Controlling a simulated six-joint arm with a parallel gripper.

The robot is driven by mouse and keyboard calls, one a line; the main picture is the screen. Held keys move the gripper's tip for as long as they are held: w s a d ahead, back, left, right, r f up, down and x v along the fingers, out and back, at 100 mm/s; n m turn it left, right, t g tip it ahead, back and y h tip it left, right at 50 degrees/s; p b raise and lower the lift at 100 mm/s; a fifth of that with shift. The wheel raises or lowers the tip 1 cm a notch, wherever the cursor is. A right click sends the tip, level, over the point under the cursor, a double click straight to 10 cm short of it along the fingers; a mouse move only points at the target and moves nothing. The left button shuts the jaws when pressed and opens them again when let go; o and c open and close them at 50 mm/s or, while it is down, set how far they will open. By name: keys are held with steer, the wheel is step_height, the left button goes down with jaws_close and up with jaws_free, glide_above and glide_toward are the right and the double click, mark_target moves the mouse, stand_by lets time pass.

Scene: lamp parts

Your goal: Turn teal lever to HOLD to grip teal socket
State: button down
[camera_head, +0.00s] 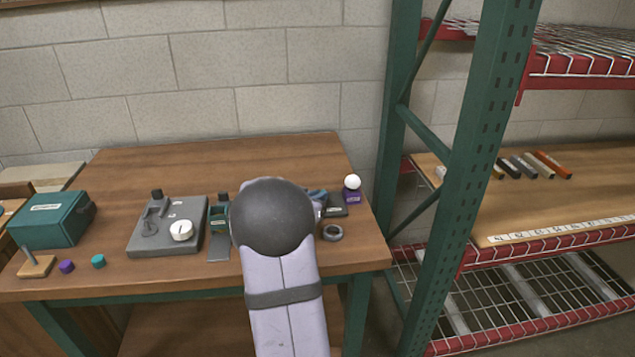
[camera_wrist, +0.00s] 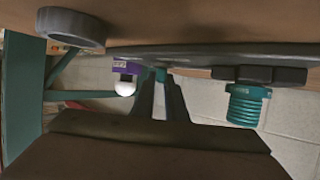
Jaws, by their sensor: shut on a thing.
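In the wrist view, the two dark fingers of my gripper (camera_wrist: 160,84) reach up to a small teal piece, which looks like the teal lever (camera_wrist: 160,74). They are shut on it. The ribbed teal socket (camera_wrist: 247,104) shows to the right, attached to a dark clamp-like part (camera_wrist: 257,74). The view looks upside down, with the table at the top. In the head view, my arm's dark round joint hides my gripper and most of the fixture there. The lever's HOLD marking is not readable.
A grey ring (camera_head: 332,232) and a purple block with a white ball (camera_head: 352,189) stand on the right of the table (camera_head: 130,180). A teal-sided fixture (camera_head: 219,213), a grey board with a white dial (camera_head: 150,243) and a teal box (camera_head: 52,220) stand to the left. A green rack post (camera_head: 470,130) rises at right.

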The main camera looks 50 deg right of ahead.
steer(key=shift+f+m+g+p, duration=0.1)
steer(key=shift+m+g+p, duration=0.2)
steer(key=shift+g+p, duration=0.35)
steer(key=c, duration=1.8)
jaws_free()
steer(key=shift+w, duration=0.1)
steer(key=shift+p+v, duration=0.35)
steer(key=shift+v, duration=3.35)
